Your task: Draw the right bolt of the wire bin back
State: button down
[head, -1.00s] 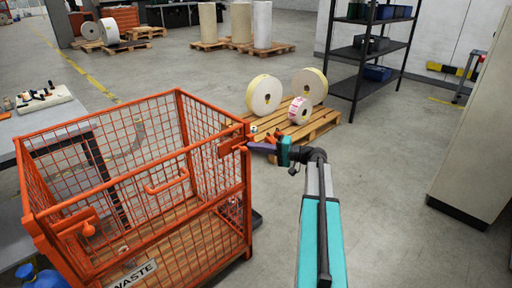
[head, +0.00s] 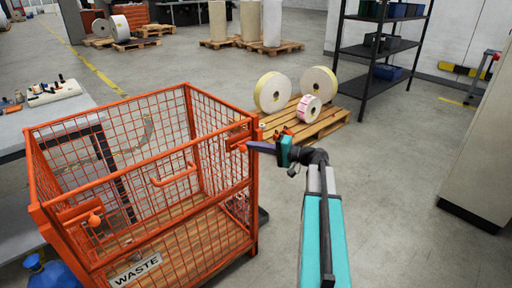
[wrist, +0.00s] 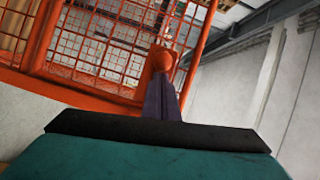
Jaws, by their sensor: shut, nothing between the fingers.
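The orange wire bin (head: 160,255) with a WASTE label stands at the left in the head view. Its right bolt (head: 242,148) is an orange round knob near the top of the right front post. My gripper (head: 250,147) is shut, its purple fingers reaching left to that knob. In the wrist view the bolt's orange knob (wrist: 162,60) shows right at the tips of my gripper (wrist: 161,88). Nothing shows between the fingers. I cannot tell whether they touch the knob. The left bolt (head: 95,220) is at the other end of the front.
A pallet (head: 325,124) with label rolls stands behind the bin. A dark shelf (head: 375,53) is at the back right and a pale cabinet (head: 487,140) at the right edge. A grey table (head: 25,130) stands left of the bin. The floor right of my arm is clear.

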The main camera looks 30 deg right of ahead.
jog(key=shift+a, duration=0.25)
jog(key=s+d+r+b, duration=0.1)
jog(key=s+d, duration=0.5)
jog(key=d, duration=0.4)
jog(key=shift+s, duration=0.3)
jog(key=shift+a, duration=0.1)
dwell(0.6)
